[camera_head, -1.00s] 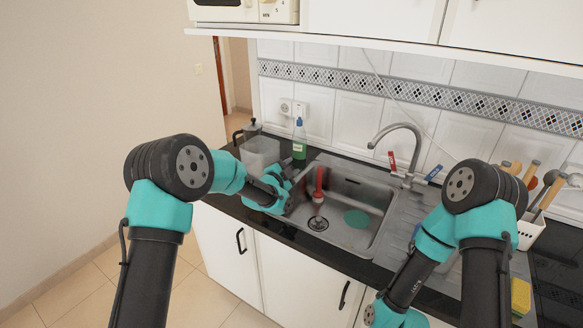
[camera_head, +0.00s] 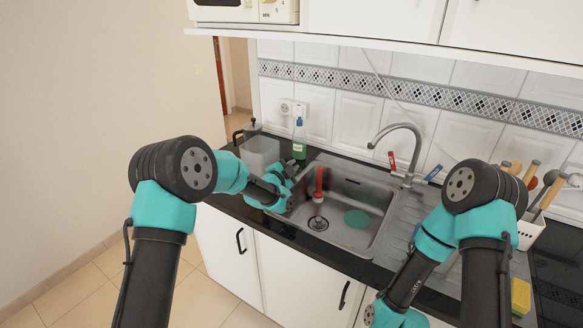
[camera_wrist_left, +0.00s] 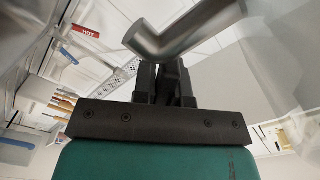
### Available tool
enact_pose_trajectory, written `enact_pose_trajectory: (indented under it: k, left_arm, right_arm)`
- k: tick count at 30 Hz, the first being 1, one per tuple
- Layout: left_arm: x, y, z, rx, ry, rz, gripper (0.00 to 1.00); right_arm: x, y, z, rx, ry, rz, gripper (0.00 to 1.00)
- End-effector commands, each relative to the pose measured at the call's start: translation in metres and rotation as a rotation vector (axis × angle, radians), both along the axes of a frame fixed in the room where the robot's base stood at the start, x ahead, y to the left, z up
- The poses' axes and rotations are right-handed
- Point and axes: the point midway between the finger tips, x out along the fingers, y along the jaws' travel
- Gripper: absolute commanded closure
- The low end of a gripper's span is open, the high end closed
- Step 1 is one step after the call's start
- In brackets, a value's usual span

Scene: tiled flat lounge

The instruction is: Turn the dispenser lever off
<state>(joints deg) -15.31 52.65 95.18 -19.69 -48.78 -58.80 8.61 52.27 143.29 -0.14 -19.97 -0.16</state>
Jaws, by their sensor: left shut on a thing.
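The clear box-shaped dispenser (camera_head: 260,153) stands on the dark counter left of the sink, and its see-through wall fills the right of the left wrist view (camera_wrist_left: 275,70). A thick grey bent bar (camera_wrist_left: 180,35), which looks like the dispenser's lever or spout, crosses just beyond my left fingers. My left gripper (camera_head: 284,176) is in front of the dispenser, by the sink's left edge. In the left wrist view its black fingers (camera_wrist_left: 165,75) are close together at the bar, shut on the lever; the contact itself is partly hidden. My right gripper is out of view.
A green soap bottle (camera_head: 299,142) stands behind the sink's left corner. The sink (camera_head: 345,232) holds a red-handled tool (camera_head: 318,183) and a green disc (camera_head: 357,218). The tall faucet (camera_head: 402,127) rises behind it. A utensil holder (camera_head: 530,232) is at right.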

Motion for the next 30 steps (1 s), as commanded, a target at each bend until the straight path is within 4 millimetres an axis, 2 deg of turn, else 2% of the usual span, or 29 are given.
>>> enact_pose_trajectory:
  k: [5,15,25,26,30]
  left_arm:
    - [0.0004,0.0009,0.0010,-0.029,0.018,0.000,1.00]
    - [0.0030,0.0050,0.0056,-0.193,0.121,0.001,1.00]
    - [0.0032,0.0054,0.0060,-0.211,0.132,0.001,1.00]
    - [0.0032,0.0054,0.0059,-0.211,0.132,0.001,0.87]
    - [0.0032,0.0054,0.0060,-0.211,0.132,0.001,0.73]
  right_arm:
    - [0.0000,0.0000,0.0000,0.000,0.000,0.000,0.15]
    - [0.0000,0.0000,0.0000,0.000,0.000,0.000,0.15]
    - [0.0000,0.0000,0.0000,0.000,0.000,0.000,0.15]
    - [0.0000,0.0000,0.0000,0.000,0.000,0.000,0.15]
    - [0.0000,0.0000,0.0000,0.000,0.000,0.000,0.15]
